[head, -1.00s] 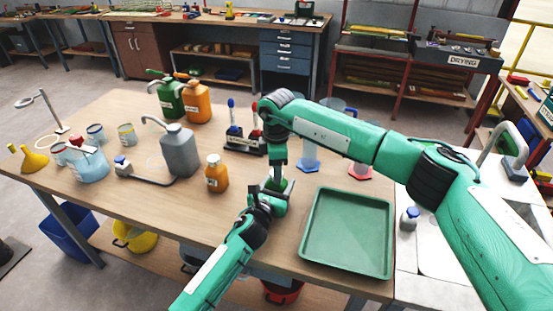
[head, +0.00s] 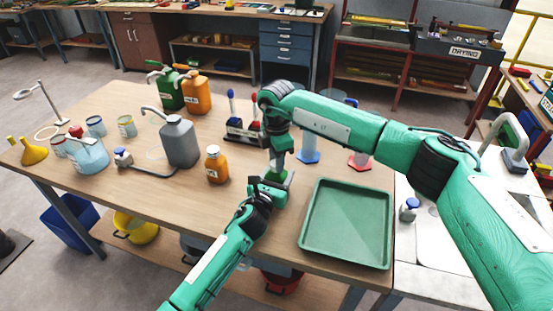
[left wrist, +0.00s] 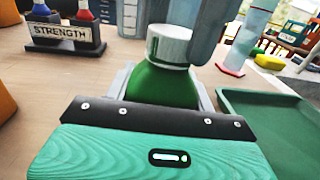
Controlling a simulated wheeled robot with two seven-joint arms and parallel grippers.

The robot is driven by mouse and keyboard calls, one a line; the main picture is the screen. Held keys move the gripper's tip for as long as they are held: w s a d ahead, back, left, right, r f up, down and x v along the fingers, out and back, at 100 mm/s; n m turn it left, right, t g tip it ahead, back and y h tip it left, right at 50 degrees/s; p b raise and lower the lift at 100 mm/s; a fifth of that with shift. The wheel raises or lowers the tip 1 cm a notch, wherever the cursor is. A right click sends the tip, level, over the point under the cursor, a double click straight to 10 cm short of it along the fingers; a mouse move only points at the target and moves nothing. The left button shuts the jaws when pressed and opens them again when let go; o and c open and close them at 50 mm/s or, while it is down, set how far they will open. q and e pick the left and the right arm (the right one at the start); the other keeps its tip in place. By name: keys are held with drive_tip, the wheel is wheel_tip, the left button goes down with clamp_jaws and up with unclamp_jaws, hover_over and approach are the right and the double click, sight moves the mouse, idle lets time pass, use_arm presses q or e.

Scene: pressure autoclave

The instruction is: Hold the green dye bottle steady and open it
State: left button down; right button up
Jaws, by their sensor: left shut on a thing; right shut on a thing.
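The green dye bottle (left wrist: 165,82) stands upright with a ribbed white cap (left wrist: 168,45) on its top, large in the left wrist view. In the head view only a little green of the bottle (head: 287,178) shows between my grippers. My left gripper (head: 272,187) is shut on the bottle's body from the near side. My right gripper (head: 276,165) points down from above and is shut on the cap. One grey finger of it lies along the cap's right side in the left wrist view. The other finger is mostly hidden, and the cap still appears seated on the neck.
An empty green tray (head: 310,252) lies close on the right. A small orange bottle (head: 216,167) and a grey jug (head: 180,142) stand to the left. A dark rack (head: 240,134), lettered STRENGTH in the left wrist view, stands behind. The table's front edge is near.

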drive_tip(key=n, duration=0.7)
drive_tip(key=shift+w+n, duration=0.1)
drive_tip(key=shift+n, duration=0.3)
drive_tip(key=n, duration=0.6)
drive_tip(key=shift+r, duration=0.1)
drive_tip(key=n, duration=0.7)
drive_tip(key=shift+n, duration=0.4)
drive_tip(key=n, duration=1.6)
drive_tip(key=shift+n, duration=0.4)
drive_tip(key=n, duration=1.1)
drive_tip(key=shift+r, duration=0.1)
drive_tip(key=shift+r, duration=0.1)
drive_tip(key=shift+r, duration=1)
